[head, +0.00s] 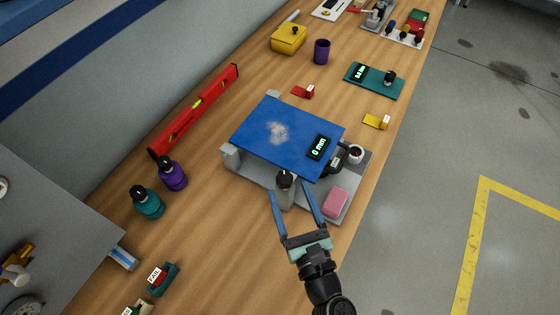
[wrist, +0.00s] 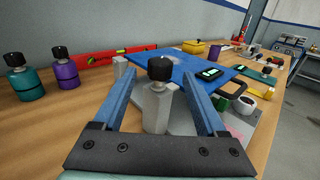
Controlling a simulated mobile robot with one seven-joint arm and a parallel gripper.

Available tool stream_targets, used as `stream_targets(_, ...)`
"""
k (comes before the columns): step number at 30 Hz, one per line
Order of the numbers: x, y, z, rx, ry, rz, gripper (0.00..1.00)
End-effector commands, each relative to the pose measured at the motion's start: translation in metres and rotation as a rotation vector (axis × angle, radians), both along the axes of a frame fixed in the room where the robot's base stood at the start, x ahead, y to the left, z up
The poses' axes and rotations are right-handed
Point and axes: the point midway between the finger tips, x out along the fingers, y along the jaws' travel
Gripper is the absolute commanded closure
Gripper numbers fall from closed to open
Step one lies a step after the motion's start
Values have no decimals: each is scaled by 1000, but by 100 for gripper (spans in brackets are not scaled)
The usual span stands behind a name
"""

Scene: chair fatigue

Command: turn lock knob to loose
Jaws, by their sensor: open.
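The lock knob is most likely the black knob (head: 285,178) on top of a grey post (head: 286,197) at the front of the test stand. In the wrist view the black knob (wrist: 160,69) sits upright on the grey post (wrist: 157,108). My gripper (head: 295,190) is open, with one blue finger on each side of the post and nothing held. In the wrist view the fingers of my gripper (wrist: 161,80) flank the post with gaps on both sides. The stand carries a blue plate (head: 262,137) with a display (head: 318,147) reading 0 mm. No loose or locked marking is legible.
A pink block (head: 335,201) and a white cup (head: 355,154) with dark contents are right of the post on the grey base (head: 258,180). Purple (head: 172,174) and teal (head: 147,202) bottles and a red level (head: 195,110) stand left. Bare wood lies in front.

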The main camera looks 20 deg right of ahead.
Motion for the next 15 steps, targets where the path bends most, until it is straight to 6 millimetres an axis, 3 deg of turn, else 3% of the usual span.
stream_targets(6,46,-5,2,-4,-2,1,26)
stream_targets(15,75,-7,1,-3,-1,0,26)
